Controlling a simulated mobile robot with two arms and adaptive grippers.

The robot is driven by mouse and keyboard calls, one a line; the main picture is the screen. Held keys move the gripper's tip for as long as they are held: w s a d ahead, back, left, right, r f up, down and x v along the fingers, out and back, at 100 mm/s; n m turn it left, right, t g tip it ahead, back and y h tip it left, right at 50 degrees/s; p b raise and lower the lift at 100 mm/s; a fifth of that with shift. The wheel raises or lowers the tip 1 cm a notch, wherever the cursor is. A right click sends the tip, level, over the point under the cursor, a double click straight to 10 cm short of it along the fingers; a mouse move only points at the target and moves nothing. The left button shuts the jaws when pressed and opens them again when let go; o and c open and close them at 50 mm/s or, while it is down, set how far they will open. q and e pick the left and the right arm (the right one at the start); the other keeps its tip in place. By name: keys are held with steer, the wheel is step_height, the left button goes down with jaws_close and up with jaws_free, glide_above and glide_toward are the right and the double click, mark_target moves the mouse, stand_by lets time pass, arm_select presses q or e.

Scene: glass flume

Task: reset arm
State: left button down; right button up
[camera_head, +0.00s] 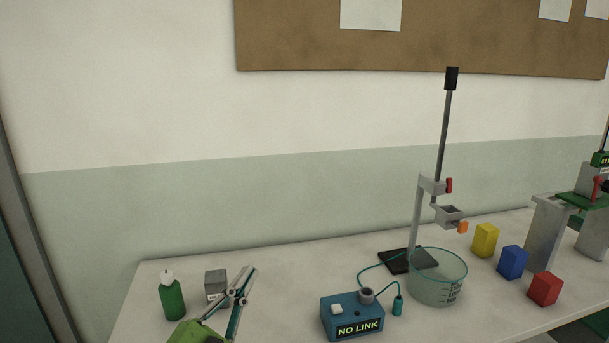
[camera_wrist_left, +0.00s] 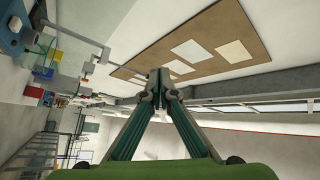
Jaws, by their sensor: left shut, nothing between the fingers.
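My left gripper (camera_head: 247,272) comes in at the bottom left of the head view, over the left part of the bench, with its fingers pointing up. It is shut and empty. In the left wrist view its fingers meet at the tips (camera_wrist_left: 160,76), with nothing held between them. In the head view it lies just right of a grey metal block (camera_head: 215,284), partly overlapping it in the picture. I cannot tell whether they touch. My right gripper does not show.
On the bench (camera_head: 285,270) stand a green bottle (camera_head: 172,300), a blue box (camera_head: 352,318) reading "NO LINK", a glass beaker (camera_head: 436,282), and a clamp stand (camera_head: 414,220). Yellow (camera_head: 485,240), blue (camera_head: 512,262) and red (camera_head: 545,289) blocks lie right. A corkboard (camera_head: 420,50) hangs behind.

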arm_select(q)
steer(key=s+a+f+n+g+y, duration=0.3)
steer(key=a+f+n+y, duration=0.2)
steer(key=f, duration=0.4)
steer(key=s+a+f+n+g+y, duration=0.3)
steer(key=a+f+n+y, duration=0.25)
steer(key=f, duration=0.35)
steer(key=s+f+n+g+h, duration=0.1)
steer(key=s+f+g, duration=0.4)
steer(key=s+f, duration=0.5)
steer(key=s+f+n+g+h, duration=0.1)
steer(key=s+f+g, duration=0.5)
steer(key=s, duration=0.8)
step_height(320, 180, down, 27)
steer(key=s, duration=0.2)
steer(key=s+a+f+g, duration=0.2)
steer(key=s+f, duration=1.3)
steer(key=s, duration=0.1)
steer(key=shift+s, duration=0.2)
steer(key=shift+a+y, duration=0.1)
steer(key=shift+y, duration=0.15)
